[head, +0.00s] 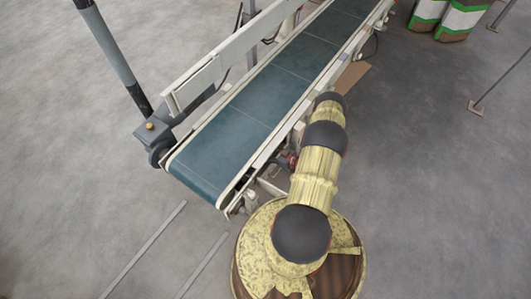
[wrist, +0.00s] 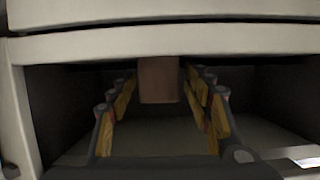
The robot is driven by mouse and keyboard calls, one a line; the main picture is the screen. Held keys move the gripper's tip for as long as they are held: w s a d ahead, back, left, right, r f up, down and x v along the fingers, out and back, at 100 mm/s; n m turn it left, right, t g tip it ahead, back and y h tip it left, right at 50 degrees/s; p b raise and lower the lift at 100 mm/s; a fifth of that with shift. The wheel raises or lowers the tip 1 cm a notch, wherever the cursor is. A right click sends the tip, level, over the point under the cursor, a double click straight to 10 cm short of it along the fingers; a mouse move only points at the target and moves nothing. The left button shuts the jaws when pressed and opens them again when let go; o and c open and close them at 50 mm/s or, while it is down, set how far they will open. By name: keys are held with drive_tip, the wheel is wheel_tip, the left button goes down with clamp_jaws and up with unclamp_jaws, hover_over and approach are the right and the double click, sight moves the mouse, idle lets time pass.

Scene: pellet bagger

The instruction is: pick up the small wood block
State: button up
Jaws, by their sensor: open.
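A small brown wood block (wrist: 158,82) shows in the middle of the wrist view, its upper part cut off by a pale beam in front. My gripper (wrist: 160,98) is open, with one yellow-padded finger on each side of the block. The block is in line with the gap between the fingers. I cannot tell whether it lies between the tips or just beyond them, and no contact is clear. In the head view my arm reaches along the conveyor's right side and hides the gripper; I cannot make out the block there.
The pale beam (wrist: 180,43) crosses just above my fingers, with a dark recess behind. The blue conveyor belt (head: 232,133) runs beside my arm in the head view. A tan flat piece (head: 352,77) lies on the floor. Bags (head: 460,20) stand at top right. Right floor is mostly clear.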

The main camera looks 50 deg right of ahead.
drive_tip(key=shift+c, duration=0.3)
drive_tip(key=c, duration=1.1)
drive_tip(key=shift+r, duration=0.1)
drive_tip(key=shift+c, duration=0.5)
